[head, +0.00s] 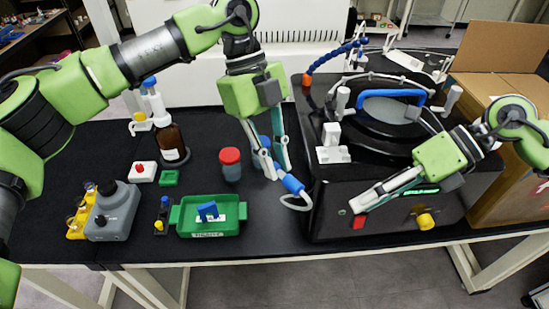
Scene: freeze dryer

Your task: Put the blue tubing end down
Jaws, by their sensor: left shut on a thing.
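The blue tubing end (292,184) is at the lower tips of my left gripper (277,171), left of the black freeze dryer. The gripper points down and is shut on the blue tubing. A pale loop of tube curves from the blue piece beside the dryer's front left corner. More blue shows behind the gripper fingers, partly hidden. I cannot tell whether the tubing touches the table. My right gripper (359,203) lies across the dryer's front, close to a red switch (359,222); its finger gap is not clear.
A red-capped jar (231,164) stands just left of my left gripper. The black freeze dryer (325,215) and a cardboard box (490,195) fill the right side.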

